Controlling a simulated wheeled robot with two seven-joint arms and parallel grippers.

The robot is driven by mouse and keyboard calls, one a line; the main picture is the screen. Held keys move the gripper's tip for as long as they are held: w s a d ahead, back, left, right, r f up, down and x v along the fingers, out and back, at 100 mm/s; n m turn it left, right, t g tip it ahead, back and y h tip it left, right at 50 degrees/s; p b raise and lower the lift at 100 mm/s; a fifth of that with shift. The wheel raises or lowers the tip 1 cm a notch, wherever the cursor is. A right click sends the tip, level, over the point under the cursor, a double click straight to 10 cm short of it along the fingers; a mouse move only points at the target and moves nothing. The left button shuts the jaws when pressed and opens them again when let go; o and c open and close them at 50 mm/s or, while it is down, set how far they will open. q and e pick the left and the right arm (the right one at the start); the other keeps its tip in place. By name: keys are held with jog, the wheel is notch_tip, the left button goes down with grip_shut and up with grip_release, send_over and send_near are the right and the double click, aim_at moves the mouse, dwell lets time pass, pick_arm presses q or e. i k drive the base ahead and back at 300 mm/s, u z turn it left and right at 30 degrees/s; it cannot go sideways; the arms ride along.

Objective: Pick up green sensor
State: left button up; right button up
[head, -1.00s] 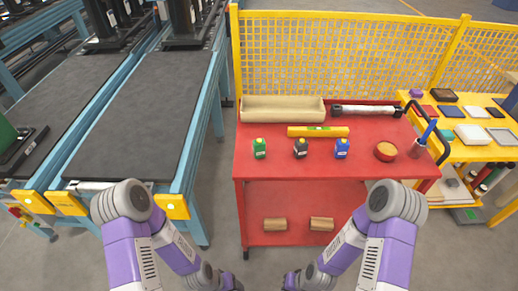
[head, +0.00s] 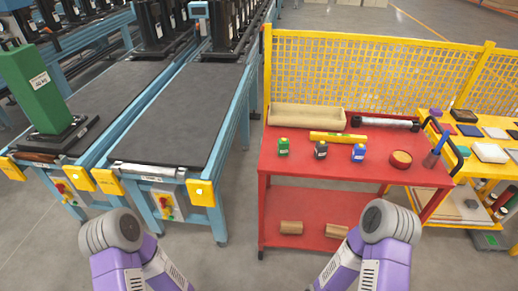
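The green sensor (head: 284,147) is a small green block with a dark top and a pale label. It stands upright on the red cart's top (head: 330,172), towards its left side. A black sensor (head: 321,150) and a blue sensor (head: 359,152) stand to its right in the same row. Nothing touches the green sensor. Both of my arms run out of the bottom edge of the head view, and neither gripper shows, so their state is hidden.
Behind the sensors lie a yellow level (head: 338,137), a beige tray (head: 306,116) and a grey-black cylinder (head: 385,123). A round container (head: 400,159) and a cup (head: 431,159) stand right. A yellow mesh fence (head: 370,75) closes the back. Conveyors (head: 175,115) stand left.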

aim_at(283, 150)
jog(key=u, duration=1.05)
jog(key=i, duration=1.2)
jog(key=z, duration=2.4)
